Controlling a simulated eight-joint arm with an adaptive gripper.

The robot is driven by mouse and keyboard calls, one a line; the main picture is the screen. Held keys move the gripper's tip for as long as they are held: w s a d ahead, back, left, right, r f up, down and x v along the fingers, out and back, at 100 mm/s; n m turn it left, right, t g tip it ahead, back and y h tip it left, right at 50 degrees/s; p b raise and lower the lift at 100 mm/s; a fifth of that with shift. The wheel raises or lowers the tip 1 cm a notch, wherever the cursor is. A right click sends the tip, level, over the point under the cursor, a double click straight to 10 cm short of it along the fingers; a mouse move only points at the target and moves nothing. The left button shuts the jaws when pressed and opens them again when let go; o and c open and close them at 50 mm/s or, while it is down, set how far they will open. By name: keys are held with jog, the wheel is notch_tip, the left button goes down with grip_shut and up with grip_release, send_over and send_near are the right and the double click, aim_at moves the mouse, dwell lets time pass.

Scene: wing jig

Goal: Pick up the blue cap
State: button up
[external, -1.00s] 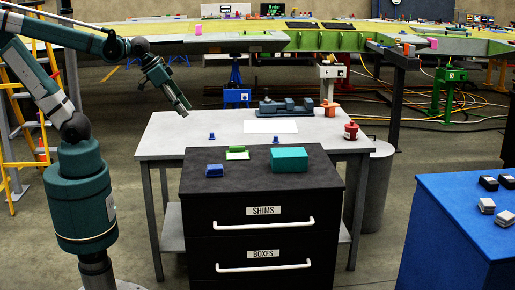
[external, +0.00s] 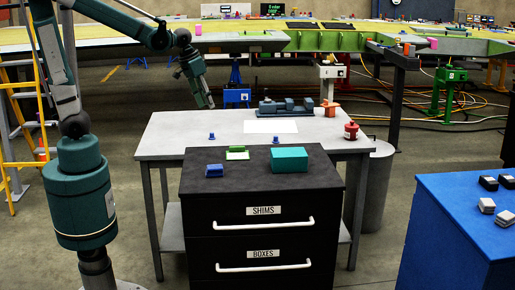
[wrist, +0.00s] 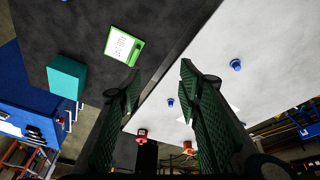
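Two small blue caps stand apart on the grey table: a left one (external: 211,137) and a right one (external: 249,137). I cannot tell which one the task means. In the wrist view one blue cap (wrist: 236,65) lies right of the fingers, and another (wrist: 170,102) shows between them. My gripper (external: 207,104) hangs above the far left part of the table, pointing down. In the wrist view my gripper (wrist: 158,78) is open, with nothing between its fingers.
A black drawer cabinet (external: 205,184) stands in front, bearing a blue block (external: 214,170), a green-edged card holder (external: 237,153) and a teal box (external: 289,159). On the table are a white sheet (external: 270,127), a grey-blue fixture (external: 285,107) and a red canister (external: 351,131).

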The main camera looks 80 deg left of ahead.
jog(key=w+a+f+n+g+p, duration=0.15)
jog(key=a+f, duration=0.25)
jog(key=a, duration=0.4)
jog(key=w+a+f+n+g, duration=0.1)
jog(key=w+a+f+n, duration=0.15)
jog(key=a, duration=0.55)
jog(key=n+h+p, duration=0.1)
jog(key=n, duration=0.1)
send_over(213, 133)
notch_tip(213, 133, down, 10)
jog(key=shift+s+a+f+n+g, duration=0.1)
jog(key=shift+a+f+n+g, duration=0.15)
jog(key=shift+f+n+g, duration=0.25)
jog(key=shift+f, duration=0.2)
jog(key=shift+f, duration=1.25)
jog(key=shift+s+f+b, duration=0.2)
jog(key=shift+f+b, duration=0.15)
jog(key=shift+f, duration=2.25)
jog(key=c, duration=0.9)
